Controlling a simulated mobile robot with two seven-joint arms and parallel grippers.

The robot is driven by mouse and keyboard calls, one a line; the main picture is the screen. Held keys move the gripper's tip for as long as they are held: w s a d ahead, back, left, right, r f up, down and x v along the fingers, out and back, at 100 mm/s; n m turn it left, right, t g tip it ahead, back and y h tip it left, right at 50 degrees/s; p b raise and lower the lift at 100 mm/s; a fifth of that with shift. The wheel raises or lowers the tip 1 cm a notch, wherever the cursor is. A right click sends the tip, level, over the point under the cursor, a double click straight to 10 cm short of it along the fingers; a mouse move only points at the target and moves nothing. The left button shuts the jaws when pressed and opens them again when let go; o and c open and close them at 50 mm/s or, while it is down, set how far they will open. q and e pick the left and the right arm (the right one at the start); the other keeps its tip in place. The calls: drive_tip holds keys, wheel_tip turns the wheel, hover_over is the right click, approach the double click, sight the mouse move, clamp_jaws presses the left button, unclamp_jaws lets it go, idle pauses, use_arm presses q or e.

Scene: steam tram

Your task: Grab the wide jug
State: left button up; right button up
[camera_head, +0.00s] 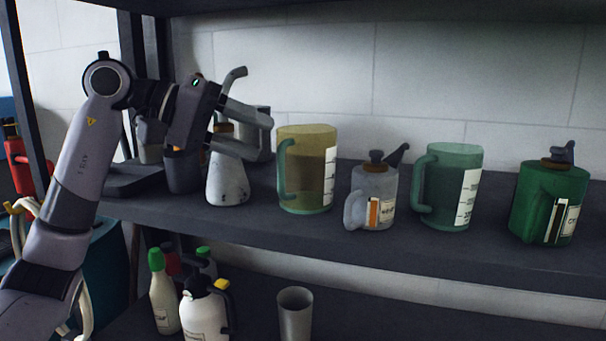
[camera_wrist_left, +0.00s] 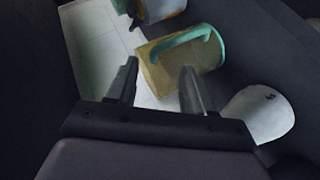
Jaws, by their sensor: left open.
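A wide, see-through yellow jug (camera_head: 310,165) with a green handle stands upright on the upper shelf. A similar see-through green jug (camera_head: 455,190) stands farther right; the frames do not settle which one is the wide jug. My left gripper (camera_head: 264,140) is open and empty, just left of the yellow jug near its upper half. In the left wrist view, the yellow jug (camera_wrist_left: 168,74) lies ahead of the open left fingers (camera_wrist_left: 159,72), its handle toward the top. I see no contact with it. My right gripper is in neither view.
A pale conical can (camera_head: 228,182) stands below my left gripper. A grey can (camera_head: 372,190) and a dark green can (camera_head: 545,205) stand right on the same shelf (camera_head: 290,232). Bottles (camera_head: 205,310) and a grey cup (camera_head: 295,312) are below. A wall is behind.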

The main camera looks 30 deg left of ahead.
sight(301, 170)
use_arm(q)
drive_tip(key=x, duration=0.3)
drive_tip(key=shift+d, duration=0.3)
clamp_jaws()
